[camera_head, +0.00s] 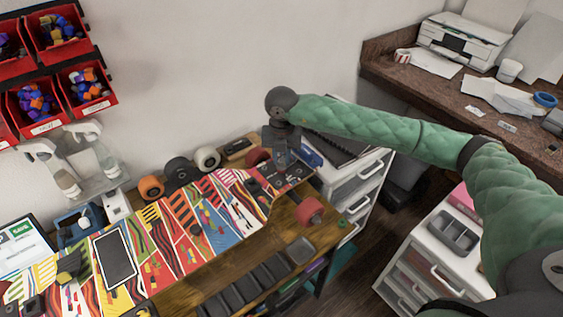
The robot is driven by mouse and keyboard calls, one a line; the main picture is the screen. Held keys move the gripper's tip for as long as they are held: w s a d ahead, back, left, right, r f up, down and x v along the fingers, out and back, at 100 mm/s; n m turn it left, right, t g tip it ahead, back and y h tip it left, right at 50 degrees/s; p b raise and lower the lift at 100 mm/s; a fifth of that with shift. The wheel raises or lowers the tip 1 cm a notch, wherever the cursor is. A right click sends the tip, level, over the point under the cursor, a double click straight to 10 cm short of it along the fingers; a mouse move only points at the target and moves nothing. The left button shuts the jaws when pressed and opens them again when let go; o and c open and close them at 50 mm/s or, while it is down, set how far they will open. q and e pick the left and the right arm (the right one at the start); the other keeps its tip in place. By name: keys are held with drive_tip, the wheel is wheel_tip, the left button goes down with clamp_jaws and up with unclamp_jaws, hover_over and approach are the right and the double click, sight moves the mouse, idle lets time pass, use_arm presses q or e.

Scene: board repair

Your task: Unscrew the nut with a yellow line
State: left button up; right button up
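A skateboard deck (180,232) with a bright pattern of red, yellow, blue and white lies across the wooden workbench. My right arm reaches in from the right, and my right gripper (282,162) points down over the deck's right end, close to a red wheel (257,157). Its fingers are small and dark here, so I cannot tell whether they are open or hold anything. Another red wheel (310,212) sits at the bench's right front edge. I cannot make out a nut with a yellow line; the spot under the gripper is partly hidden.
Orange (151,187), black (178,171) and pale (207,157) wheels stand along the back of the deck. A tablet (115,259) lies on its left part. Red bins (90,88) hang on the wall. White drawer units (350,185) stand to the right of the bench.

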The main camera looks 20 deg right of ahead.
idle(0.3)
drive_tip(key=n, duration=0.4)
drive_tip(key=shift+n, duration=0.9)
drive_tip(key=n, duration=0.3)
drive_tip(key=shift+n, duration=1.3)
